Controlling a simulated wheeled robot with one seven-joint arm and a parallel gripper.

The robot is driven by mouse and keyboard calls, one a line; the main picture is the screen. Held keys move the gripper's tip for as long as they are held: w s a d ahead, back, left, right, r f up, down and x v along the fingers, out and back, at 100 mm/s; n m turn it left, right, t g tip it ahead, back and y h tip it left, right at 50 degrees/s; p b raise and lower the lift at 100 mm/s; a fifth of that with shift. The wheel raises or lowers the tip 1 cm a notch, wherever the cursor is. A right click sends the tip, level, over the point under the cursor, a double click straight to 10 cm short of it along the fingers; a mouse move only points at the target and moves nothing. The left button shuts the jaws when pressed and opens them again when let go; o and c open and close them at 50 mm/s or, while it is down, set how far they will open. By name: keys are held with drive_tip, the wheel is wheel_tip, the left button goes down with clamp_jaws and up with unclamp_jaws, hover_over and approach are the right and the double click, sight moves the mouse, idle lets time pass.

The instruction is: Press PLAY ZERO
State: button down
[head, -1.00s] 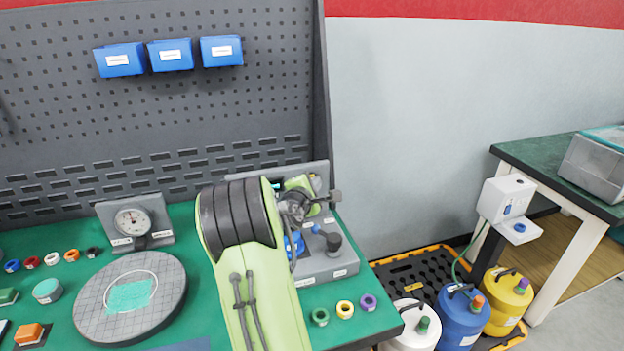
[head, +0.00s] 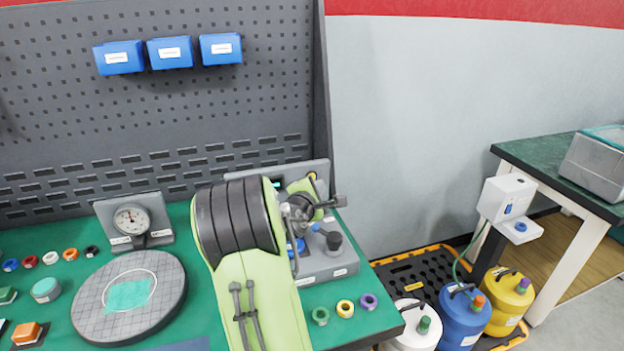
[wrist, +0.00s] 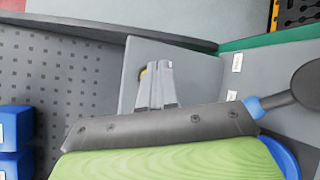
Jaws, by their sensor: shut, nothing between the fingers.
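The grey test unit (head: 325,268) stands at the bench's right end with an upright back panel (head: 322,167). A small yellow button (head: 312,176) shows near the panel's top right. In the wrist view a yellow edge (wrist: 142,75) peeks out beside the tips of my gripper (wrist: 157,68), on the grey panel (wrist: 180,62). My gripper's fingers are together and empty, pointing at the panel close to that button. Whether they touch it I cannot tell. In the head view my arm hides the fingers and much of the panel. No button lettering is readable.
A dark knob (head: 333,241) rises from the unit; it also shows at right in the wrist view (wrist: 302,84). A dial gauge (head: 131,221) and round grey plate (head: 130,297) stand left of my arm. Coloured rings (head: 345,309) lie in front.

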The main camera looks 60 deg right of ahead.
drive_tip(key=s+a, duration=0.2)
drive_tip(key=shift+s+a+b, duration=0.4)
idle(0.7)
drive_tip(key=w+a+m+t+y, duration=0.25)
drive_tip(key=w+a+y, duration=0.2)
drive_tip(key=a, duration=0.85)
drive_tip(key=w+a+m+t+y, duration=0.25)
drive_tip(key=a+m+y, duration=0.2)
drive_tip(key=a, duration=0.75)
drive_tip(key=s+a+g+y, duration=0.1)
drive_tip(key=s+a+y, duration=0.1)
drive_tip(key=s+a, duration=0.35)
drive_tip(key=s+a+y, duration=0.2)
drive_tip(key=a, duration=0.6)
drive_tip(key=s+a+g+y, duration=0.1)
drive_tip(key=s+a+y, duration=0.1)
drive_tip(key=s+a, duration=0.35)
wheel_tip(320, 180, up, 12)
drive_tip(key=w+a+p, duration=0.1)
drive_tip(key=a+p, duration=0.1)
drive_tip(key=p, duration=1)
drive_tip(key=shift+m, duration=0.3)
